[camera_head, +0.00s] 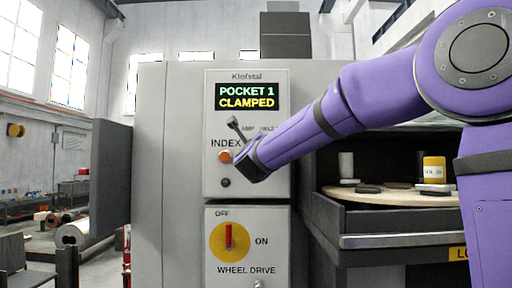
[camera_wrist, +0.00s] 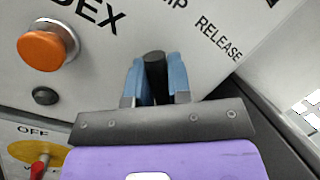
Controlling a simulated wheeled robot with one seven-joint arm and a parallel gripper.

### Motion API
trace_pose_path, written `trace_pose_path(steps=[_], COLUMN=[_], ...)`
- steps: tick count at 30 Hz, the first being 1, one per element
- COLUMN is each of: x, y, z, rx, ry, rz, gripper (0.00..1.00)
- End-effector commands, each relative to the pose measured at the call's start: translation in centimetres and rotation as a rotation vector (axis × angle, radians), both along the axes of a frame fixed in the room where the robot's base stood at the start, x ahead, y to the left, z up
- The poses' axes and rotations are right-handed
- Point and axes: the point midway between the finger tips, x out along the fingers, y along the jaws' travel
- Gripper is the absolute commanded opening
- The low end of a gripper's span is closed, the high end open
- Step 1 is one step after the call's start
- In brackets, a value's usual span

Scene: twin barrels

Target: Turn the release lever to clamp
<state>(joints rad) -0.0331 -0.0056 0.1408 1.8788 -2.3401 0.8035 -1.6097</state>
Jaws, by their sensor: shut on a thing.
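The release lever shows in the head view as a dark arm with a round knob (camera_head: 233,122), tilted up and to the left on the upper control panel (camera_head: 275,185). In the wrist view the dark lever end (camera_wrist: 155,68) stands between the two blue fingers of my gripper (camera_wrist: 157,80), which is shut on it. The head view shows my gripper (camera_head: 244,158) at the panel, with its fingers mostly hidden by my arm. The label RELEASE is readable in the wrist view; the CLAMP label is partly covered. The display (camera_head: 247,97) reads POCKET 1 CLAMPED.
An orange INDEX button (camera_wrist: 48,47) and a small black button (camera_wrist: 45,96) sit left of my gripper. Below is a red wheel drive switch (camera_head: 229,237) on a yellow disc. At right, an open bay holds a round table (camera_head: 400,197) with a yellow container (camera_head: 434,168).

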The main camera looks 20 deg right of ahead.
Motion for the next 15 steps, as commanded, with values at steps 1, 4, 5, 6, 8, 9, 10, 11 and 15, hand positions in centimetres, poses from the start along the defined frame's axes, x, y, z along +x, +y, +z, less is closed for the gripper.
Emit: trace_pose_path(steps=[1, 4, 5, 6, 8, 9, 10, 11, 15], x=[0.04, 0.04, 0.04, 0.04, 0.04, 0.05, 0.05, 0.05, 0.04], y=[0.04, 0.04, 0.04, 0.04, 0.04, 0.05, 0.05, 0.05, 0.04], z=[-0.29, -0.30, -0.30, -0.31, -0.31, -0.32, -0.32, -0.32, -0.23], rx=[-0.003, -0.004, -0.004, -0.004, -0.004, -0.004, -0.004, -0.003, -0.003], ry=[0.007, 0.007, 0.007, 0.008, 0.008, 0.008, 0.008, 0.007, 0.005], rz=[0.001, 0.000, 0.000, 0.001, 0.001, 0.001, 0.001, 0.001, 0.001], gripper=[0.00, 0.00, 0.00, 0.00, 0.00, 0.00, 0.00, 0.23, 0.44])
